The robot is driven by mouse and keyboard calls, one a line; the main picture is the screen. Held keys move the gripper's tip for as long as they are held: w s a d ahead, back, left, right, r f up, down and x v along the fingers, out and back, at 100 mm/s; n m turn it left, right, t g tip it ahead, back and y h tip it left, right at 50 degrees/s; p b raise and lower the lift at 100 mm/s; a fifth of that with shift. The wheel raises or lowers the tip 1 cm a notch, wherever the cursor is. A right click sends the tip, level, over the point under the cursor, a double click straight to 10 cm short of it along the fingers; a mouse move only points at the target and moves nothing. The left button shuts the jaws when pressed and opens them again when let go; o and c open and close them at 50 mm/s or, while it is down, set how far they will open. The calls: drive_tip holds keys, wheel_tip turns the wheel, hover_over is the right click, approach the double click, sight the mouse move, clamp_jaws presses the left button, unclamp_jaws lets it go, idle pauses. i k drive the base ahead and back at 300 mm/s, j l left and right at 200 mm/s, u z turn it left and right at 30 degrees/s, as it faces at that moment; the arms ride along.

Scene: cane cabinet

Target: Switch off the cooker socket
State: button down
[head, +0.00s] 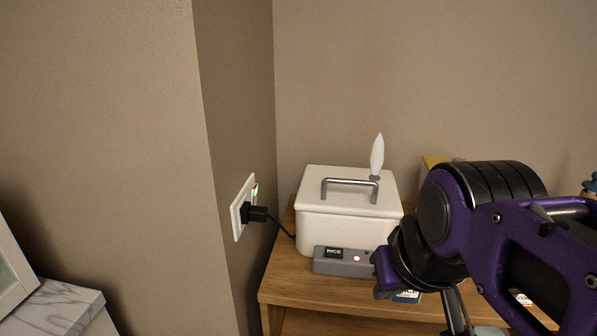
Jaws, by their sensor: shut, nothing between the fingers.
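A white wall socket plate (238,221) is on the side face of the wall corner, left of the cooker. A black plug (256,214) sits in it, and its cord runs right toward the cooker. A small switch (254,192) with red and green marks shows above the plug; its exact position is too small to tell. My gripper (458,312) is at the lower right, shut and empty, partly hidden by my purple arm, apart from the socket.
The wooden unit (285,283) fills the lower middle. A white rice paddle (377,156) stands upright at the cooker's right side. A yellow item (434,161) is partly hidden behind my arm. A marble-topped surface (55,305) is at lower left. Space before the socket looks clear.

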sight(254, 195)
drive_tip(key=k+l+u, duration=0.15)
drive_tip(key=l, duration=0.2)
drive_tip(key=k+l+u, duration=0.15)
drive_tip(key=l, duration=0.2)
drive_tip(key=k+l+u, duration=0.1)
drive_tip(key=l, duration=0.2)
drive_tip(key=k+l+u, duration=0.15)
drive_tip(key=l, duration=0.15)
